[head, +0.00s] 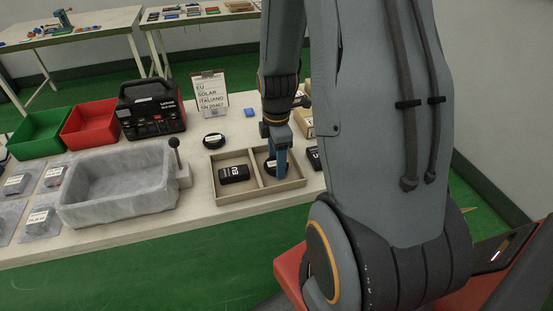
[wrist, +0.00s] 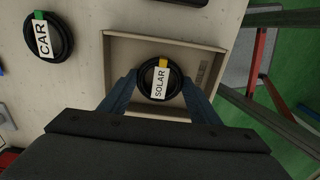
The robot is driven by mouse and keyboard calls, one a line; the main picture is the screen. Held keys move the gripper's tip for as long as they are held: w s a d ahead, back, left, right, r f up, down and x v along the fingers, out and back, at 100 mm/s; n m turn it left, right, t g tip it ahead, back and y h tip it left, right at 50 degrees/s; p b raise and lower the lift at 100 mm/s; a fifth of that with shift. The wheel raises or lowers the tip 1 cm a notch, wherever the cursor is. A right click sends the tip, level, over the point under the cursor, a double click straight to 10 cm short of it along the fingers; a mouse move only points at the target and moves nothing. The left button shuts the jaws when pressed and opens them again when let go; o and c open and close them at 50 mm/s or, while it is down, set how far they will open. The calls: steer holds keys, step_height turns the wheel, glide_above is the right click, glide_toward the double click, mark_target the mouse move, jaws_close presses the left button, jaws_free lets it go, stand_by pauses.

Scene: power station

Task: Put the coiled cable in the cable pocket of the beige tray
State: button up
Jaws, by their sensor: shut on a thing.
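The coiled cable (wrist: 174,88) is a black ring with a yellow tie and a white label reading SOLAR. My gripper (wrist: 160,84) is shut on it, with one blue finger on each side. The beige tray (head: 240,206) has two compartments split by a divider. The coil is at the right compartment, inside its walls as seen from the wrist; in the head view the coil (head: 270,168) is partly hidden by my fingers. I cannot tell whether it touches the tray floor. A black labelled block (head: 234,174) lies in the left compartment.
Another black coil (wrist: 66,42), labelled CAR with a green tie, lies on the table outside the tray. A grey stone basin (head: 120,208) with a lever stands left of the tray. A black power unit (head: 150,108), red bin (head: 90,124) and green bin (head: 40,132) stand behind.

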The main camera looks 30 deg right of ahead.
steer(key=shift+f, duration=0.1)
steer(key=o, duration=1)
steer(key=shift+o, duration=0.2)
step_height(320, 180, up, 12)
steer(key=b, duration=0.1)
steer(key=s+a+f+m, duration=0.1)
steer(key=s+a+m, duration=0.6)
steer(key=a+m, duration=0.6)
steer(key=shift+s+f+m+t, duration=0.15)
steer(key=shift+s+m+t, duration=0.15)
steer(key=shift+m, duration=0.6)
